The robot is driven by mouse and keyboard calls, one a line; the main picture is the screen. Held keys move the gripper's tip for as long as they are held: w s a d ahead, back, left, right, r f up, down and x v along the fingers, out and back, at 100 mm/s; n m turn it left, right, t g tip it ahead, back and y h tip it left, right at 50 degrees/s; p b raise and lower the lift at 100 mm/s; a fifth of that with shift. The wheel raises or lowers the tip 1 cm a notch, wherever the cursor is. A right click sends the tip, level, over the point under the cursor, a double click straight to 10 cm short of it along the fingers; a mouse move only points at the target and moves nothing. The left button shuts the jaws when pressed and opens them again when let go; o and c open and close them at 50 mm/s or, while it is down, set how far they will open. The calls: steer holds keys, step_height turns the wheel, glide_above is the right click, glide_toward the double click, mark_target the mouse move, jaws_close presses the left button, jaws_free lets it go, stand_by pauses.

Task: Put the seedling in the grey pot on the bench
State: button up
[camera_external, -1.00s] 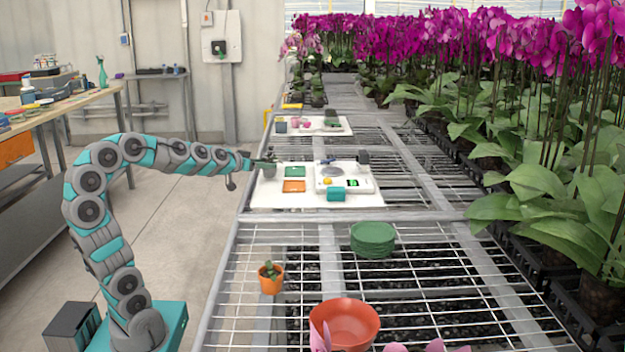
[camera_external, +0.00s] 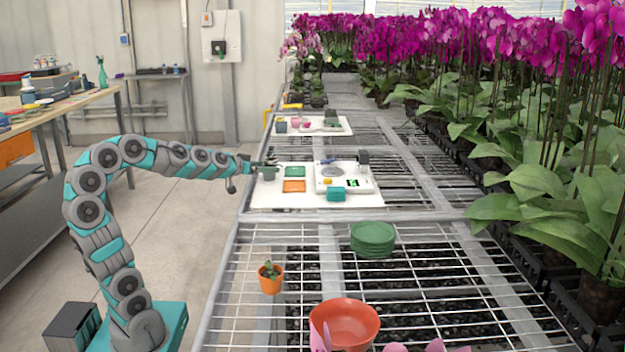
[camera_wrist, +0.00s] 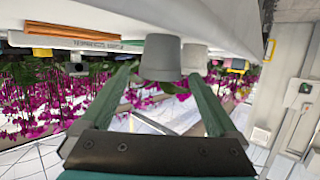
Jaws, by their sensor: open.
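A grey pot (camera_external: 268,174) stands at the left edge of a white board on the mesh bench, with a little green foliage at its rim. In the wrist view, which is upside down, the grey pot (camera_wrist: 162,57) is near the tips of my open fingers, with green leaves at its rim; contact with the fingers is unclear. My gripper (camera_external: 257,163) reaches in from the left at the pot's rim. It also shows in the wrist view (camera_wrist: 160,80). Another small seedling (camera_external: 269,270) is in an orange pot (camera_external: 271,283) nearer the camera.
The white board (camera_external: 300,202) also carries a green tray (camera_external: 295,171), an orange tray (camera_external: 293,186), a scale (camera_external: 345,180) and a teal box (camera_external: 336,194). Green saucers (camera_external: 373,240) and a red bowl (camera_external: 344,326) are nearer. Orchids line the right.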

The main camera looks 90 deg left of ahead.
steer(key=shift+r, duration=0.3)
steer(key=v, duration=1.2)
steer(key=shift+f, duration=0.1)
